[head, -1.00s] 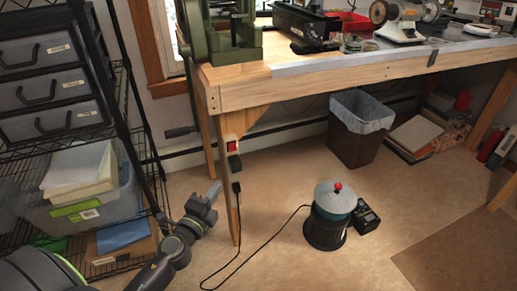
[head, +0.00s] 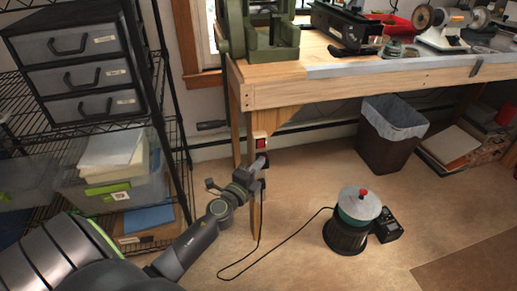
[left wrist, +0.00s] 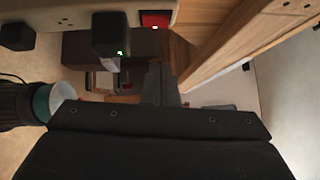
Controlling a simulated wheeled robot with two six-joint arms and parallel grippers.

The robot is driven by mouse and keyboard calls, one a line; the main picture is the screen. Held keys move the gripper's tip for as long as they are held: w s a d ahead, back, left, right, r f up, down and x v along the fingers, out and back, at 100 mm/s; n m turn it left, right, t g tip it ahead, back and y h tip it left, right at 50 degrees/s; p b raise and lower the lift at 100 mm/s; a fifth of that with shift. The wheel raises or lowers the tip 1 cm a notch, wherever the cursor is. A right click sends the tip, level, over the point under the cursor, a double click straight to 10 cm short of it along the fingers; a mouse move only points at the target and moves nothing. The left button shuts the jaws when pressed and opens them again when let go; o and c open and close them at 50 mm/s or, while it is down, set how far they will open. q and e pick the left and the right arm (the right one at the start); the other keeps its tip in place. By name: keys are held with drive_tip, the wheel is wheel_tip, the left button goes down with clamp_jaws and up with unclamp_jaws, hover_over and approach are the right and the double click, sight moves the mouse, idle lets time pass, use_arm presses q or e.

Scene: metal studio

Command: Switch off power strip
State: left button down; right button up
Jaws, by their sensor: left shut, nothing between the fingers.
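The power strip (head: 260,134) is fixed upright on the front leg of the wooden bench. Its red switch (head: 261,143) shows near the top. The tip of my left gripper (head: 262,162) is just below the switch and hides the lower strip and plugs. I cannot tell whether it touches them. In the left wrist view the pale strip (left wrist: 75,10) runs along the top edge, with the red switch (left wrist: 155,20) and a black plug (left wrist: 110,34) with a small green light. My left gripper is shut and empty. My right gripper is not in view.
A black cord runs over the floor to a dark round device (head: 351,222) with a red knob. A wire shelf (head: 180,160) with drawers and bins stands at the left. The workbench (head: 360,88) overhangs a dark wastebasket (head: 385,150). Floor in front is clear.

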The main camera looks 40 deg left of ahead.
sight(261, 144)
use_arm(q)
drive_tip(key=w+a, duration=0.1)
drive_tip(key=w, duration=0.1)
drive_tip(key=w+a, duration=0.1)
drive_tip(key=w, duration=0.1)
drive_tip(key=shift+w+a+r, duration=0.1)
drive_tip(key=shift+a+r, duration=0.15)
drive_tip(key=shift+a, duration=0.05)
drive_tip(key=shift+w+a+r+b, duration=0.1)
drive_tip(key=shift+w+a+b, duration=0.15)
drive_tip(key=shift+a+b, duration=0.05)
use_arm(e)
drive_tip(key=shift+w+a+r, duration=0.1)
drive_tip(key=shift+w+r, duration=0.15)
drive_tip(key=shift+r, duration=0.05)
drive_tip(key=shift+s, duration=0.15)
